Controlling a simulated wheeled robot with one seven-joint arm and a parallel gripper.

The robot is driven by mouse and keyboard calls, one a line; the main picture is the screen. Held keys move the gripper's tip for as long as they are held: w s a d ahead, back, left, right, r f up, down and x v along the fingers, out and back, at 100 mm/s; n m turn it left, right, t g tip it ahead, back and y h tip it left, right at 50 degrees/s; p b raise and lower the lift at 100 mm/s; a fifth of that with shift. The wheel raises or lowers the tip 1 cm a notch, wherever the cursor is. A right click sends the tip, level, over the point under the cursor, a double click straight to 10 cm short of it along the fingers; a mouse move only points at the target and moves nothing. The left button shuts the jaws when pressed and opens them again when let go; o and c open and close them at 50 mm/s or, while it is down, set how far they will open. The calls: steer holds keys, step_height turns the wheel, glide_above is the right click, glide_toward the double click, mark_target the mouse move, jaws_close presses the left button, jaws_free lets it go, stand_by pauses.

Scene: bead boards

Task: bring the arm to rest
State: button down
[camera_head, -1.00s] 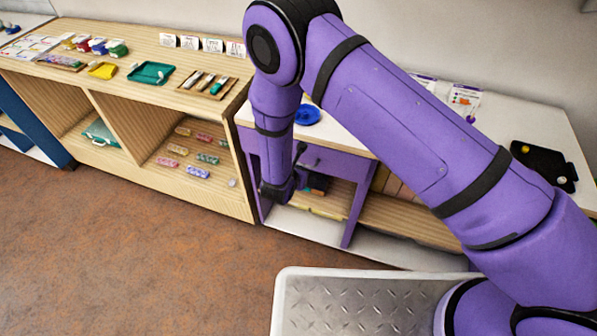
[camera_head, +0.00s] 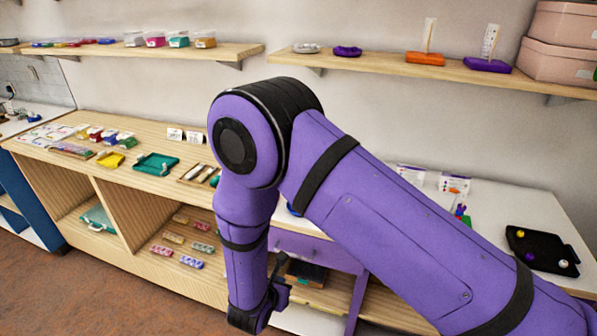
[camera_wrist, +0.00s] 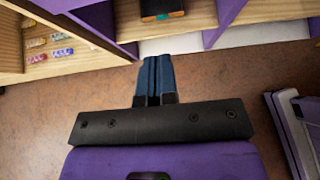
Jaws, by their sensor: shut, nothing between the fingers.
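My gripper (camera_wrist: 154,80) shows in the wrist view with its two dark blue fingers pressed together and nothing between them. It points toward the purple-framed desk, over the brown floor (camera_wrist: 40,115). In the head view my purple arm is bent, with its forearm hanging down in front of the shelves. The wrist end is near the bottom of that view, and the fingers cannot be made out there.
A wooden cabinet (camera_head: 120,212) stands at left with trays on top and small colored pieces on its lower shelf. A white-topped desk (camera_head: 490,215) holds a black board (camera_head: 543,250). Wall shelves (camera_head: 150,50) run above. The floor at lower left is clear.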

steer(key=w+d+r+m+g+h, duration=0.1)
steer(key=w+d+r+m, duration=0.1)
steer(key=d+r+m, duration=0.45)
steer(key=w+d+r+m+g+h, duration=0.1)
steer(key=w+d+r+m+h, duration=0.2)
steer(key=r, duration=0.7)
steer(key=w+d+r+m+g, duration=0.1)
steer(key=w+d+r+m, duration=0.15)
steer(key=d+r, duration=0.5)
steer(key=s+d+r+m+g, duration=0.2)
steer(key=s+d+r+m, duration=0.15)
steer(key=d+r, duration=0.3)
steer(key=s+d+r+m+g, duration=0.2)
steer(key=d+r+m, duration=0.35)
steer(key=r, duration=0.25)
steer(key=s+d+r+m+t+y, duration=0.1)
steer(key=s+d+r+m+y, duration=0.2)
steer(key=s, duration=0.7)
steer(key=s+d+r+m+t+y, duration=0.1)
steer(key=s+d+r+m+y, duration=0.3)
steer(key=s+d+r+m, duration=0.2)
steer(key=shift+s+r+m, duration=1.05)
steer(key=shift+s+m, duration=0.35)
steer(key=shift+s, duration=0.7)
steer(key=shift+d, duration=0.1)
